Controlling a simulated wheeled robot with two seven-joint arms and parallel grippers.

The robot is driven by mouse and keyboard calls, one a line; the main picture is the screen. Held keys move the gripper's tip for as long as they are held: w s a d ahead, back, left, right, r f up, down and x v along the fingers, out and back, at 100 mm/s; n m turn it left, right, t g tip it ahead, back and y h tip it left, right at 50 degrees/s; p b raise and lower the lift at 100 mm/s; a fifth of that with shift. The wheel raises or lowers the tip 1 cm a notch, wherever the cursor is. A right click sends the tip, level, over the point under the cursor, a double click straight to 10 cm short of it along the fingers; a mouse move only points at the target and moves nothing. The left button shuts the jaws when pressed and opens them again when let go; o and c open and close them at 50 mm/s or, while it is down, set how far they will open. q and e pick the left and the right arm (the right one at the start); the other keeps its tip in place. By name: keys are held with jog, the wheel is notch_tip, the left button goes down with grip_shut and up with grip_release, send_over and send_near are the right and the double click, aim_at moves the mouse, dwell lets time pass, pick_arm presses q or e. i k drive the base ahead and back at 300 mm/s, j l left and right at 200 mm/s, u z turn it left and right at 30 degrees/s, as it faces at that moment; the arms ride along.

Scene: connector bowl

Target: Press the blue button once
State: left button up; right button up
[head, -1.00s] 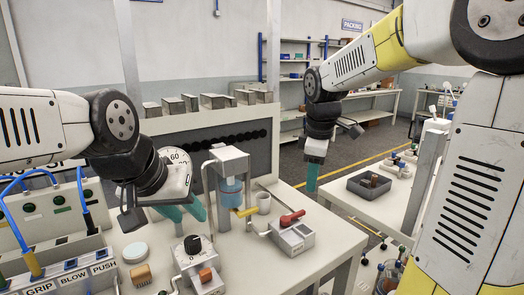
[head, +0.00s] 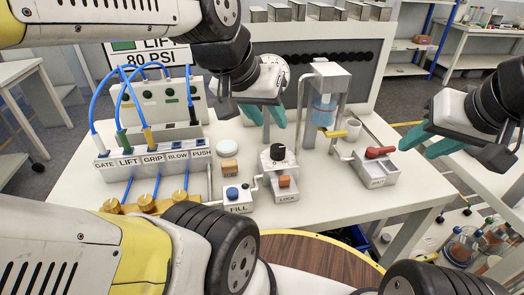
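The blue button (head: 231,192) sits on top of a small white box labelled FILL (head: 238,205) near the front of the white table, in the head view. My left gripper (head: 265,115) has two teal fingers spread apart, with nothing between them. It hangs above the table, behind and to the right of the blue button, and is apart from it. My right gripper (head: 428,143) is at the right, past the red-handled box, with its teal fingers apart and empty. Nothing covers the button.
A labelled valve row (head: 150,160) with blue hoses stands left. A press (head: 325,100) and a red-handled box (head: 376,165) stand right.

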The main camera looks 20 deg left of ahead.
aim_at(231, 192)
jog(key=u, duration=1.15)
